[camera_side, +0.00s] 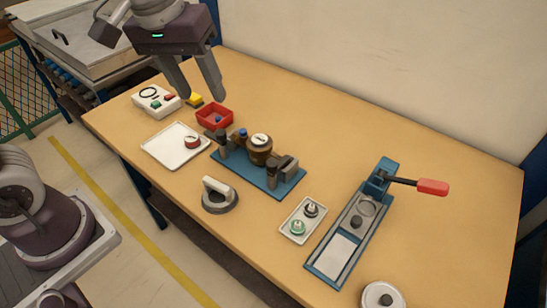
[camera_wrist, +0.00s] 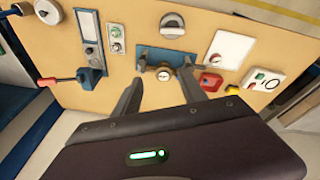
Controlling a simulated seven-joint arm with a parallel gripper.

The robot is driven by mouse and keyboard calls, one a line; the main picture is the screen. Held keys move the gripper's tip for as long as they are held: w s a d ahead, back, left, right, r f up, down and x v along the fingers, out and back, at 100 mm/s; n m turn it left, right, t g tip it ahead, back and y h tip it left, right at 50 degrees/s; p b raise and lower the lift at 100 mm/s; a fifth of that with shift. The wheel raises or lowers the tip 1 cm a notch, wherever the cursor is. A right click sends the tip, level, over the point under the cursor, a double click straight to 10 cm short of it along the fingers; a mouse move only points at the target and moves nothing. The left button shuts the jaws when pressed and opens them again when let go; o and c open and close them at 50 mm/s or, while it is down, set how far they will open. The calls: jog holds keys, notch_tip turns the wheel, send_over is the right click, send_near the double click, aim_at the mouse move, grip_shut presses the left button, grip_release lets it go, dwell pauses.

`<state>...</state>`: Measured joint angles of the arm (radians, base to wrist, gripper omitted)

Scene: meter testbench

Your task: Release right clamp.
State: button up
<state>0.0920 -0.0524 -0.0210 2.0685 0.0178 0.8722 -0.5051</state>
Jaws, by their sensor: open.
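A blue fixture plate (camera_side: 229,176) lies mid-table and holds a round brass meter (camera_side: 259,155) with a pale top. At its right end in the side view is a dark grey clamp (camera_side: 286,165); I take this for the right clamp. Another dark clamp (camera_side: 222,145) stands at its left end. In the wrist view the plate (camera_wrist: 185,57) and meter (camera_wrist: 163,75) show between and beyond my fingers; the clamp details are too small to tell. My gripper (camera_side: 203,95) is open and empty, raised above the table's back left, apart from the fixture.
A red bin (camera_side: 228,112), white tray (camera_side: 160,150) and button box (camera_side: 150,98) lie left of the fixture. A grey device with a white handle (camera_side: 217,193) sits in front. A small tray (camera_side: 292,230) and blue press with red-tipped lever (camera_side: 432,187) stand right.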

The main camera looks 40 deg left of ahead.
aim_at(272, 162)
jog(key=w+d+f+n+g, duration=0.1)
jog(key=w+d+f, duration=0.1)
jog(key=w+f, duration=0.2)
jog(key=w+d+f+n+g, duration=0.1)
jog(key=w+d+f+n, duration=0.1)
jog(key=f, duration=0.4)
jog(key=w+d+f+n+g, duration=0.1)
jog(key=w+d+f, duration=0.1)
jog(key=w+f, duration=0.3)
jog(key=shift+w+f+n, duration=0.3)
jog(key=shift+f, duration=0.15)
notch_tip(272, 162, down, 7)
jog(key=shift+f, duration=0.1)
grip_shut()
